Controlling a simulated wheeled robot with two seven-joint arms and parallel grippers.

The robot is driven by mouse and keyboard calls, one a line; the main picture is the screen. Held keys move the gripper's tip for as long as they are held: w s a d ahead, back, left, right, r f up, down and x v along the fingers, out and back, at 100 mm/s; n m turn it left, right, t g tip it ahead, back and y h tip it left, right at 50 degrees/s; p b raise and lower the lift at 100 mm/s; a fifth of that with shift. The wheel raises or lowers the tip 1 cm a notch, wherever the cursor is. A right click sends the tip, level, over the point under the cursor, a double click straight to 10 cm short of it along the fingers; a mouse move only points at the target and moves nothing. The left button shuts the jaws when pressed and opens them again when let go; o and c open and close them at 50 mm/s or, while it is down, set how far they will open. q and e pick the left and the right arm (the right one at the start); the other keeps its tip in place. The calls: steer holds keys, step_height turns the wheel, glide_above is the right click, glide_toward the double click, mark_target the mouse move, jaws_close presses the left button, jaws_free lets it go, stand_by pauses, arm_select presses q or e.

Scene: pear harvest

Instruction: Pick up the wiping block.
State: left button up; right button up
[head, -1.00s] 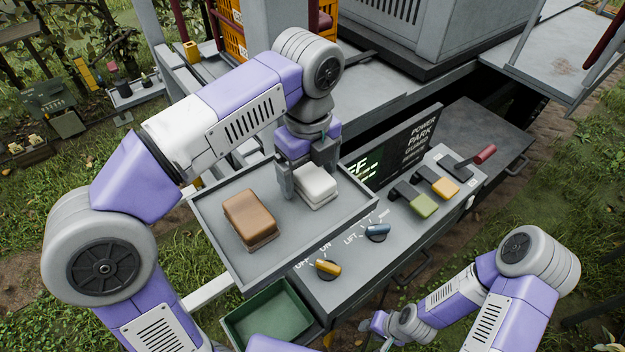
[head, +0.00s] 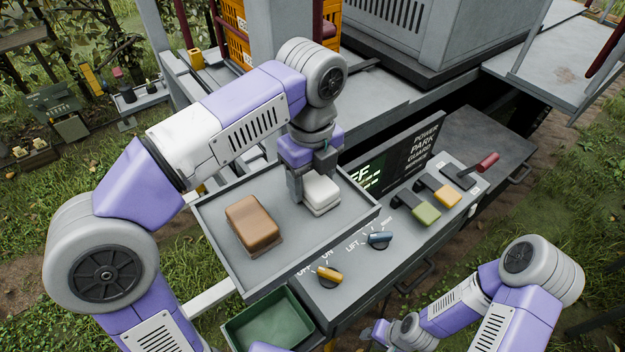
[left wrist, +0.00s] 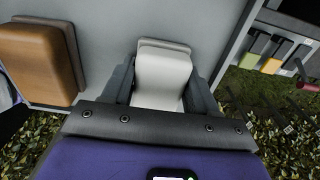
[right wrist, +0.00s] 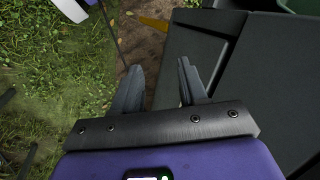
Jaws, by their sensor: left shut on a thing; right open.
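Two blocks are at the grey tray (head: 243,279), a brown one (head: 253,222) and a white one (head: 321,194). The frames do not label which one is the wiping block. My left gripper (head: 313,187) is shut on the white block, with a finger on each side of it. In the left wrist view the white block (left wrist: 162,78) sits between the fingers, and the brown block (left wrist: 38,62) lies apart to the left. I cannot tell whether the white block touches the tray. My right gripper (right wrist: 157,85) is open and empty, low beside the console.
A green bin (head: 268,326) is below the tray.

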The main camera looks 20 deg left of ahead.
mark_target(312, 176)
arm_select(q)
steer(key=shift+r, duration=0.75)
step_height(312, 176, up, 2)
steer(key=shift+r+p, duration=0.15)
steer(key=shift+p, duration=0.3)
steer(key=s+d+b, duration=0.1)
steer(key=s+d, duration=1)
steer(key=d, duration=0.3)
steer(key=shift+d+f+b, duration=0.15)
steer(key=shift+f+b, duration=0.05)
steer(key=shift+b, duration=0.1)
